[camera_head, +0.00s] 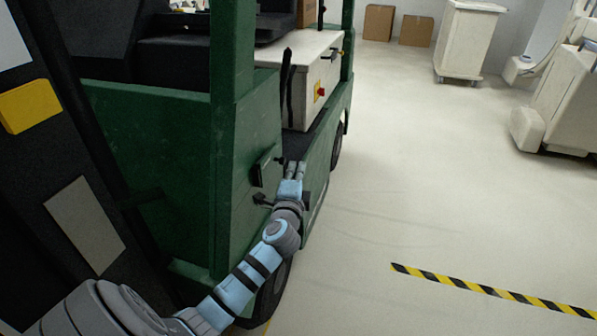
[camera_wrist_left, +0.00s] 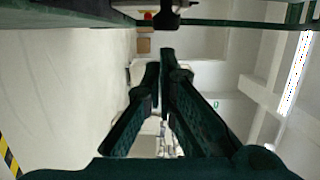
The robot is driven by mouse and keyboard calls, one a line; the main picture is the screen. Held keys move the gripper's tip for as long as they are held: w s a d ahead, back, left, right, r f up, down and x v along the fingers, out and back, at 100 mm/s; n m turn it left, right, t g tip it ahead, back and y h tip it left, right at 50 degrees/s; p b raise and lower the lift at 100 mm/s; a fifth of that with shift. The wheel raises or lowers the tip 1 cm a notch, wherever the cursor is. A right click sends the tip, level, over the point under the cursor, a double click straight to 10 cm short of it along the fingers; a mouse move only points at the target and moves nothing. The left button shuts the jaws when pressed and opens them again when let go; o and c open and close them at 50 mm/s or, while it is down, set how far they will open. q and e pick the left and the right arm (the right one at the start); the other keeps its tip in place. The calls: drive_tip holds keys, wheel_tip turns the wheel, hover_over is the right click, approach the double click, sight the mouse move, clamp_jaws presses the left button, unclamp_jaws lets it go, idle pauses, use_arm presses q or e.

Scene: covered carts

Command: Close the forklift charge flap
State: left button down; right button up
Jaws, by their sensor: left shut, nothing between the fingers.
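The green forklift (camera_head: 180,150) stands at the left in the head view. A small dark flap (camera_head: 263,166) is on its green side panel. It seems to stand out from the panel, but I cannot tell how far. A dark fitting (camera_head: 262,200) sits just below it. My left gripper (camera_head: 296,166) is to the right of the flap, beside the forklift and apart from the flap in the picture. Its fingers (camera_wrist_left: 164,66) are together and empty in the left wrist view. A dark part (camera_wrist_left: 168,14) shows above the fingertips there; I cannot tell what it is. My right gripper is not in view.
The forklift's white box with a red and yellow switch (camera_head: 319,91) is beyond the gripper. Cardboard boxes (camera_head: 378,22) and covered carts (camera_head: 467,40) stand at the back. The floor to the right is clear, with a yellow-black stripe (camera_head: 490,290).

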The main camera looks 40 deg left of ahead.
use_arm(q)
drive_tip(key=shift+w+a, duration=0.15)
drive_tip(key=shift+a, duration=0.75)
drive_tip(key=s+d+p, duration=0.1)
drive_tip(key=s+d, duration=0.5)
drive_tip(key=d, duration=0.4)
drive_tip(key=shift+s+p, duration=0.15)
drive_tip(key=shift+p, duration=0.25)
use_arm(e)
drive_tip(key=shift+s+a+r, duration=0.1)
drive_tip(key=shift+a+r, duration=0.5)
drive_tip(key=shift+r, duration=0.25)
